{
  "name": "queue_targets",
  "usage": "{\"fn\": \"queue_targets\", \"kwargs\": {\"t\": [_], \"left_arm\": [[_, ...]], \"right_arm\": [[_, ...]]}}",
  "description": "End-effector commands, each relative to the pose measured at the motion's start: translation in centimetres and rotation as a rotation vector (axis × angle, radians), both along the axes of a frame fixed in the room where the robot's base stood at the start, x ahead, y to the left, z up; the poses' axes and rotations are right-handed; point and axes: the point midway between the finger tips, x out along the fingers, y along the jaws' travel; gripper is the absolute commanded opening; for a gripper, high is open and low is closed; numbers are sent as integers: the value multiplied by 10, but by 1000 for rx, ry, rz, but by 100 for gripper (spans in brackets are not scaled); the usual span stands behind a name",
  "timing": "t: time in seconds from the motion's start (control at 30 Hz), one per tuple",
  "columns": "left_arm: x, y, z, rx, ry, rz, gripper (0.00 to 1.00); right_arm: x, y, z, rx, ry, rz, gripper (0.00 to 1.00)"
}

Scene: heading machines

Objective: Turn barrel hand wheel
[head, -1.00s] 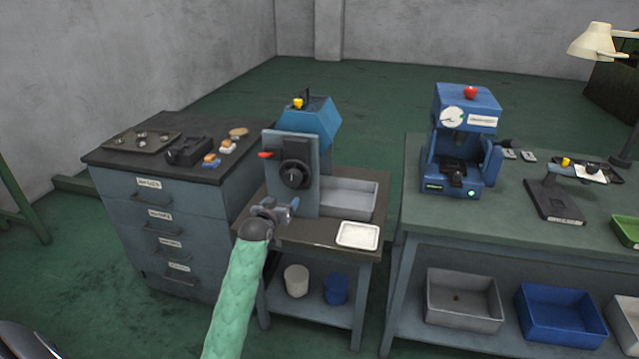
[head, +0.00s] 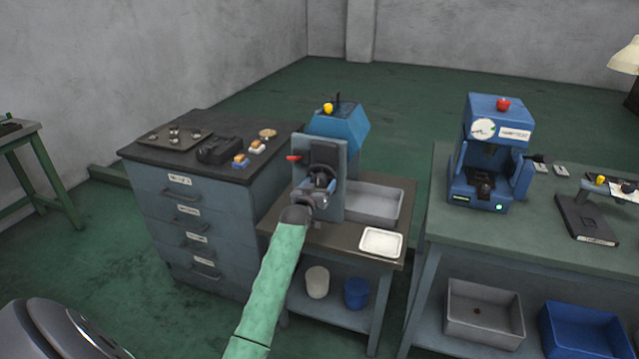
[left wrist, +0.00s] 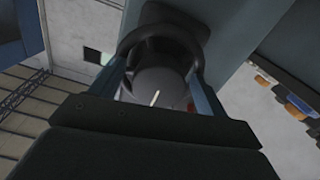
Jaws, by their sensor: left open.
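The blue and grey machine (head: 341,128) stands on the small bench, with its black hand wheel (head: 320,172) on the front panel. My left gripper (head: 318,193) is at the front of the wheel and hides its lower part. In the left wrist view, a dark curved rim (left wrist: 160,32) of the wheel arches across the fingertips. The left fingers (left wrist: 160,75) are spread, one to each side of a grey round part with a short white mark. I cannot tell whether the fingers touch the rim. My right gripper is not in view.
A red-tipped lever (head: 293,158) sticks out left of the wheel. A grey bin (head: 375,203) and white tray (head: 381,242) are right of it on the bench. A drawer cabinet (head: 185,215) stands close on the left, a green-topped table (head: 520,225) on the right.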

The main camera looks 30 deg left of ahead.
Motion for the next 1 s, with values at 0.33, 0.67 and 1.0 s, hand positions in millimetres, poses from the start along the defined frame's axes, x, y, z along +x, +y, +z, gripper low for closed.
{"fn": "queue_targets", "kwargs": {"t": [0.33,0.67,1.0], "left_arm": [[6,1,-1,1,1,0,76],[6,1,-1,1,2,0,31],[6,2,-1,60,16,1,31]], "right_arm": [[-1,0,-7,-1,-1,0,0],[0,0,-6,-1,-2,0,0],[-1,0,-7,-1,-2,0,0]]}}
